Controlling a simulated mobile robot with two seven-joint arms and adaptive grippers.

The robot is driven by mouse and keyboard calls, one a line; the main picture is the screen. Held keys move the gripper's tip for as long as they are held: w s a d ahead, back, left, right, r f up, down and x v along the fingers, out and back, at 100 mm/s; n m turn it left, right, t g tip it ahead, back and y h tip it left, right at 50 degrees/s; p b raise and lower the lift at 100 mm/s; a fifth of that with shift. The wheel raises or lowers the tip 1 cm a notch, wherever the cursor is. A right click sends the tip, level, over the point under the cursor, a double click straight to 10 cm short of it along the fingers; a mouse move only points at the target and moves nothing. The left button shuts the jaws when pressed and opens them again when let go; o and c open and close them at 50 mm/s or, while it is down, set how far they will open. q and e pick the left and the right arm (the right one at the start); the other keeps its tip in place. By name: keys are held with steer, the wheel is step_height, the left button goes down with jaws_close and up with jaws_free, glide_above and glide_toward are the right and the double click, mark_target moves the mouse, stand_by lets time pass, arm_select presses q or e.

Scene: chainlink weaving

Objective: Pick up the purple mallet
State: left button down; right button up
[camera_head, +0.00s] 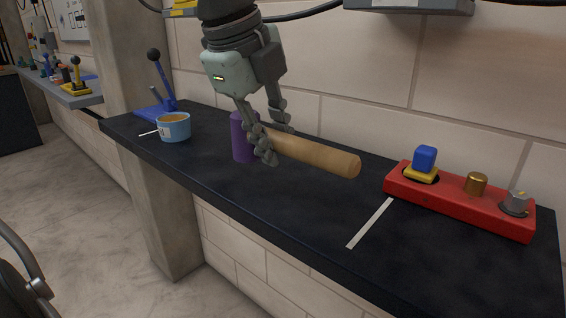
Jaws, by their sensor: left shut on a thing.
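The purple mallet has a purple cylindrical head (243,136) and a light wooden handle (318,156). The head stands upright at the middle of the black worktop, and the handle sticks out to the right, over the worktop. My left gripper (272,140) reaches down from above and is shut on the handle close to the head. Its fingers hide part of the head and the near end of the handle. I cannot tell whether the head touches the worktop. My right gripper is not in view.
A light blue tub (174,128) with orange contents and a blue lever stand (160,93) are at the left of the black worktop (300,215). A red block (458,200) with several knobs is at the right. A white strip (370,223) lies before it. A tiled wall stands behind.

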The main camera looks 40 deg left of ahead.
arm_select(q)
steer(key=s+a+r+b, duration=0.1)
steer(key=s+a+r, duration=0.3)
steer(key=s, duration=0.5)
steer(key=shift+v, duration=1)
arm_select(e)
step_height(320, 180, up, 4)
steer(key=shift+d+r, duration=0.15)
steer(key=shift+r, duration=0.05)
arm_select(q)
steer(key=shift+w, duration=0.15)
steer(key=c, duration=2)
jaws_free()
jaws_close()
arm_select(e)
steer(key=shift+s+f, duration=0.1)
